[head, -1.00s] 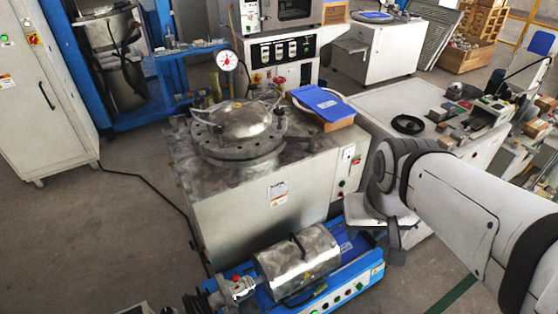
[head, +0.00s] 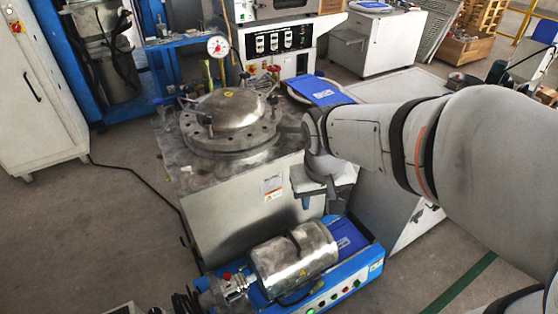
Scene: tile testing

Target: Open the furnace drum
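A metal drum (head: 295,258) lies on its side on a low blue machine (head: 345,280) at the bottom centre. A dark line or strap runs across its top, and it looks closed. A round domed metal lid (head: 228,108) sits flat on a bolted flange on the grey cabinet (head: 240,205) behind it; it also looks closed. I cannot tell for certain which one is the furnace drum. My gripper (head: 321,204) points down in front of the cabinet's right side, above and right of the drum and apart from it. Its fingers are too small and dark to judge their opening.
A blue folder (head: 322,91) lies on the cabinet behind my arm. A pressure gauge (head: 218,46) stands behind the domed lid. A white cabinet (head: 35,100) stands at left. Control buttons line the blue machine's front.

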